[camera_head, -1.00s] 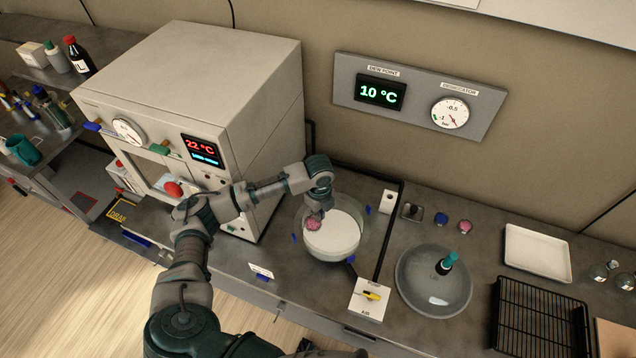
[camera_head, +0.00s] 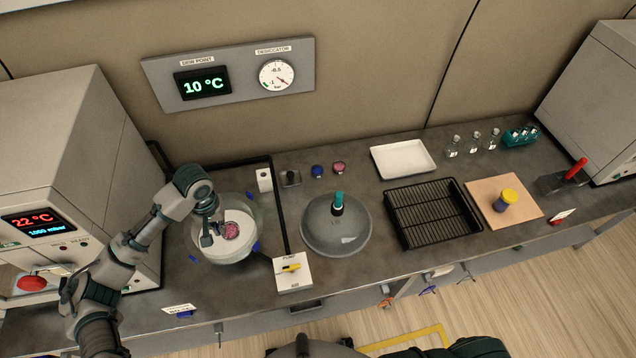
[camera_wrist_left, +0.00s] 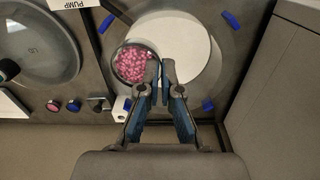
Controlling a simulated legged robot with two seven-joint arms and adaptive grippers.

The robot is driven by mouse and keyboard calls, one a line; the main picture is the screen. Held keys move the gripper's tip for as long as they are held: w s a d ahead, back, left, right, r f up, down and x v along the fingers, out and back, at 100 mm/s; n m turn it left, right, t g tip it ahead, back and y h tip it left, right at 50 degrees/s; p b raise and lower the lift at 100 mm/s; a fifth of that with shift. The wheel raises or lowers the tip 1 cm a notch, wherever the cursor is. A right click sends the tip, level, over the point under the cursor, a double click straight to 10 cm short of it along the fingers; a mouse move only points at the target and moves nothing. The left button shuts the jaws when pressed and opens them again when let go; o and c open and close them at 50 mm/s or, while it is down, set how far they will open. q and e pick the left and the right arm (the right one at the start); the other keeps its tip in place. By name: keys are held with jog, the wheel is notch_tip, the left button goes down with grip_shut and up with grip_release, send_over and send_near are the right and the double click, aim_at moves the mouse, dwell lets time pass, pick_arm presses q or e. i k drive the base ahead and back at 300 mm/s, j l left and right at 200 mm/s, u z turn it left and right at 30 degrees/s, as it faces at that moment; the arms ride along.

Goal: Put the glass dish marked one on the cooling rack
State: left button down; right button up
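The glass dish (camera_head: 231,230) with pink granules is over the white plate of the glass desiccator bowl (camera_head: 257,215). It also shows in the left wrist view (camera_wrist_left: 133,64); no mark on it is readable. My left gripper (camera_head: 207,240) is at the dish's edge. In the left wrist view its fingers (camera_wrist_left: 160,76) are close together with the dish's rim at their tips, and they look shut on it. The dish seems raised off the plate, but its height is hard to tell. The black wire cooling rack (camera_head: 432,213) is empty, right of the bowl. My right gripper is not in view.
The desiccator lid (camera_head: 336,232) with a teal knob lies between bowl and rack. The pump valve box (camera_head: 292,272) and a black pipe (camera_head: 279,205) stand beside the bowl. A white tray (camera_head: 402,158) is behind the rack; a tan board (camera_head: 520,208) with a yellow-capped jar is right.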

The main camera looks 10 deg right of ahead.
aim_at(433, 209)
jog(key=k+l+z, duration=0.1)
jog(key=l+z, duration=0.2)
jog(key=l, duration=0.6)
jog(key=l+z, duration=0.25)
jog(key=l, duration=0.7)
jog(key=i+l+z, duration=0.35)
jog(key=i+l, duration=0.2)
jog(key=i, duration=0.1)
